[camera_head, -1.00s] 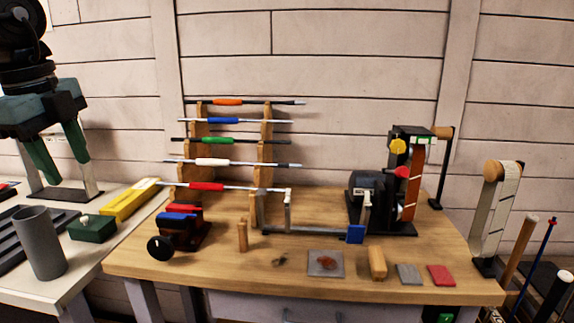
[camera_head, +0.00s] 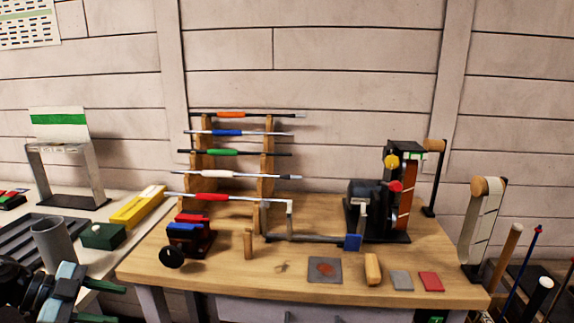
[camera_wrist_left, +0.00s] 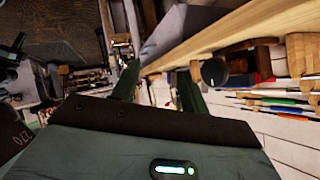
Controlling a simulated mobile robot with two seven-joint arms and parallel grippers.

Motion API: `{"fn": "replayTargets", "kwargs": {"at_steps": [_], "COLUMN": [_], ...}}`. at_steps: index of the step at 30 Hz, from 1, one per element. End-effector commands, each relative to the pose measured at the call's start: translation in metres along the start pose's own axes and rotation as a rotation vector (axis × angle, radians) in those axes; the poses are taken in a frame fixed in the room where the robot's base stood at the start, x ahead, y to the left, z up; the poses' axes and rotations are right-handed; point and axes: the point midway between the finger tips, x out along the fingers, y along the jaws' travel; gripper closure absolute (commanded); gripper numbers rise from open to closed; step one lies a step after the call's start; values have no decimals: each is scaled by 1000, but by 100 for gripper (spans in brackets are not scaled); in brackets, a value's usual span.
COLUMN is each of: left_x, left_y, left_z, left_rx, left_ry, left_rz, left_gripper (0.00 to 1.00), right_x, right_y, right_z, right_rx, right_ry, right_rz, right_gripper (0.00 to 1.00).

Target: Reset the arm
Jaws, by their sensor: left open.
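My left gripper (camera_head: 106,303) is low at the lower left corner of the head view, in front of the white side table. Its two green fingers are apart and point to the right, with nothing between them. In the left wrist view the fingers (camera_wrist_left: 157,88) also stand apart and empty, near the wooden bench edge. The wooden workbench (camera_head: 220,268) is to the right of the gripper. My right gripper is in neither view.
A grey cup (camera_head: 52,246), a green box (camera_head: 104,236) and a yellow case (camera_head: 138,208) stand on the side table. A club rack (camera_head: 267,165), a blue-red vise (camera_head: 190,235) and a belt sander (camera_head: 380,205) are on the workbench. The bench's front edge is close to the gripper.

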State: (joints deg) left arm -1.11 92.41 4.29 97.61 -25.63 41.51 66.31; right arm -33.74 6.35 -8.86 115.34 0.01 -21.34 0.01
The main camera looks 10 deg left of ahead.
Motion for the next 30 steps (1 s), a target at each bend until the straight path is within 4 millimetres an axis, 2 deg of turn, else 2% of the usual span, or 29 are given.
{"fn": "replayTargets", "kwargs": {"at_steps": [1, 9, 17, 23, 26, 30], "left_x": [6, 39, 68, 92, 105, 124], "left_y": [14, 92, 185, 264, 304, 356], "left_z": [9, 54, 78, 74, 65, 43], "left_rx": [-35, -205, -409, -585, -678, -802], "left_ry": [34, 86, 9, -101, -163, -243], "left_rz": [-49, -300, -493, -576, -590, -582], "left_gripper": [56, 56, 56, 56, 56, 56], "right_x": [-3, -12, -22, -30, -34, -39], "right_y": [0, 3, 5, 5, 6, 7], "right_z": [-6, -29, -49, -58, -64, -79], "right_rx": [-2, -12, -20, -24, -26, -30], "right_ry": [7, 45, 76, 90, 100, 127], "right_rz": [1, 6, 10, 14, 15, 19], "right_gripper": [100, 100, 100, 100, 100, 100]}}
